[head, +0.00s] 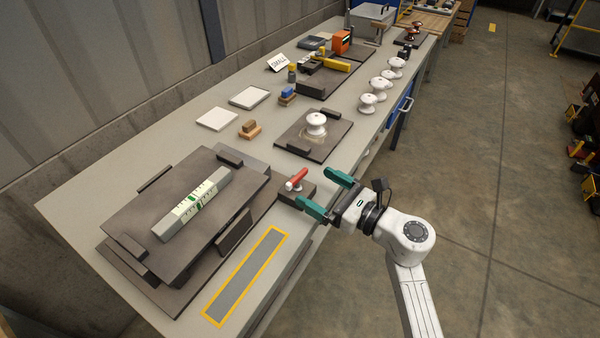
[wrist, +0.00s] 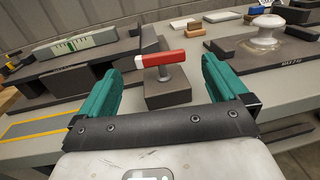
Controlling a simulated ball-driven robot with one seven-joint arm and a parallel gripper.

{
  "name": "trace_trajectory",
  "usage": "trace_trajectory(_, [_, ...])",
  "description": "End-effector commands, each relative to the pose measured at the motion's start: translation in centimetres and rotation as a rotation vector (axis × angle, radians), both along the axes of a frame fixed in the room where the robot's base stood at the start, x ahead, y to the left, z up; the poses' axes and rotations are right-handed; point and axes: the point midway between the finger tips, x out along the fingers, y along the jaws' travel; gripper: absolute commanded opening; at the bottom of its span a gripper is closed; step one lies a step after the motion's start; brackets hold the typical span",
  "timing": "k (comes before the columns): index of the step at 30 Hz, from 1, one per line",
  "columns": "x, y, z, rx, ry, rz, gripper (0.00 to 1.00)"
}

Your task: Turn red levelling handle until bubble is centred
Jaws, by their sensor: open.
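The red levelling handle (head: 297,177) has a white end and sits on a dark block (head: 310,191) at the bench's front edge. In the wrist view the handle (wrist: 165,59) lies crosswise on a post, above the block (wrist: 168,88). My gripper (head: 326,193) is open, with teal fingers reaching toward the handle; in the wrist view its fingers (wrist: 160,85) stand on either side of it, apart from it. The spirit level (head: 193,203) lies on a dark tilting plate (head: 140,213) left of the handle. Its vial shows green marks, but the bubble's position is too small to tell.
A yellow-bordered grey strip (head: 246,275) lies at the bench's front left. A white insulator (head: 316,124) stands on a dark plate (head: 331,145) behind the handle. Several white insulators (head: 379,85) stand farther back.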

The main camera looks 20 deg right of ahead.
Motion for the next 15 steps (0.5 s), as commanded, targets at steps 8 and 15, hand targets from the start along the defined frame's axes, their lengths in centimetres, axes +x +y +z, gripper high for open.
trace_trajectory(8, [4.2,2.4,0.1,0.002,0.0,0.001,1.0])
trace_trajectory(15, [5.8,3.2,0.0,0.001,0.0,-0.001,1.0])
